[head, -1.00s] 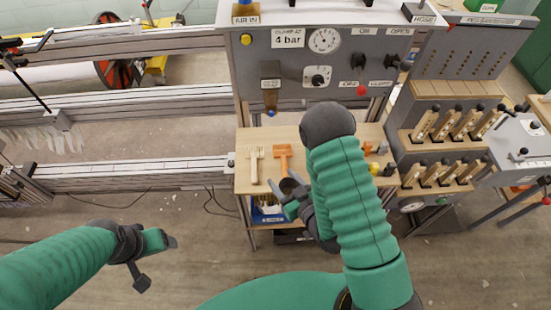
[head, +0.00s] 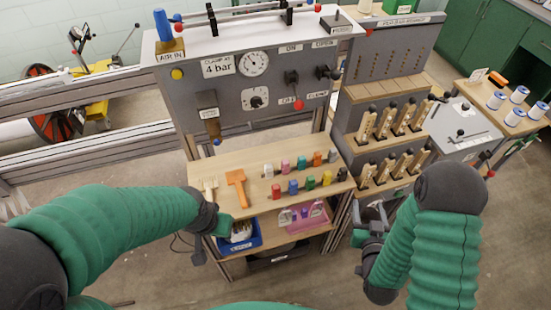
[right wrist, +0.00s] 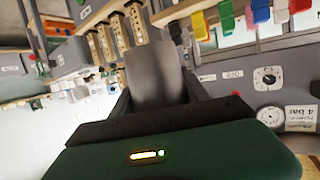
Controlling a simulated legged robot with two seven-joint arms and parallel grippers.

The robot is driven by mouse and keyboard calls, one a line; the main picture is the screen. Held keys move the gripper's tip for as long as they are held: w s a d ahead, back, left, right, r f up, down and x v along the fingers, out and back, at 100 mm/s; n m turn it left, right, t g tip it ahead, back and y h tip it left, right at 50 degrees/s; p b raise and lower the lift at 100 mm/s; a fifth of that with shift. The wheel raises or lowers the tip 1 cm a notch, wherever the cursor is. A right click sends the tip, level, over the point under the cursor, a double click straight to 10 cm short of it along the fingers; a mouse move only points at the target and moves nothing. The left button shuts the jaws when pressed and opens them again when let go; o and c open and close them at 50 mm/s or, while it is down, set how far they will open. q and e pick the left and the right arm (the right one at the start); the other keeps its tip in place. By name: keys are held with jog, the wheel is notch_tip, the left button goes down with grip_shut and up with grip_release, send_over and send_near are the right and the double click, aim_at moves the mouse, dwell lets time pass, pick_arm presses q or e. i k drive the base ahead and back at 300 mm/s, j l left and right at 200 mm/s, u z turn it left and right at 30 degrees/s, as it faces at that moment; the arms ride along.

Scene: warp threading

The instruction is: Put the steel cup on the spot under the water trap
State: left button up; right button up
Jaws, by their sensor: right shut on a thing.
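The steel cup is a grey cylinder (right wrist: 155,75) held between the dark fingers of my right gripper in the right wrist view. In the head view my right gripper (head: 371,214) is shut on it, right of the bench and clear of its top; the cup is small and partly covered there. The water trap (head: 211,120) hangs on the left front of the grey panel, with an amber bowl and a blue tip. The wooden bench top (head: 205,167) lies below it; I cannot make out a marked spot. My left gripper (head: 216,238) is at the bench's front left; its jaw opening is unclear.
A pale brush (head: 210,188) and an orange tool (head: 237,188) lie on the bench's left, with several coloured spools (head: 293,187) to their right. A blue bin (head: 246,236) and pink tray (head: 306,220) sit on the shelf below. A lever rack (head: 375,130) stands at right.

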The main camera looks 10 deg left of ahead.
aim_at(225, 163)
jog(key=j+z, duration=0.2)
jog(key=z, duration=0.3)
jog(key=j+z, duration=0.25)
jog(key=z, duration=0.2)
jog(key=k+j+z, duration=0.1)
jog(key=z, duration=0.4)
jog(key=k+j+z, duration=0.1)
jog(key=j+z, duration=0.15)
jog(key=z, duration=0.2)
jog(key=k+j+z, duration=0.1)
jog(key=z, duration=0.4)
jog(key=k+j+z, duration=0.2)
jog(key=k, duration=0.15)
jog(key=k+j+z, duration=0.15)
jog(key=k+u, duration=0.15)
jog(key=u, duration=0.3)
jog(key=k+j+u, duration=0.1)
jog(key=u, duration=0.3)
jog(key=k+j+u, duration=0.1)
jog(key=u, duration=0.35)
jog(key=j+u, duration=0.25)
jog(key=u, duration=0.2)
jog(key=k+j+u, duration=0.1)
jog(key=u, duration=0.35)
jog(key=j+u, duration=0.5)
jog(key=u, duration=0.35)
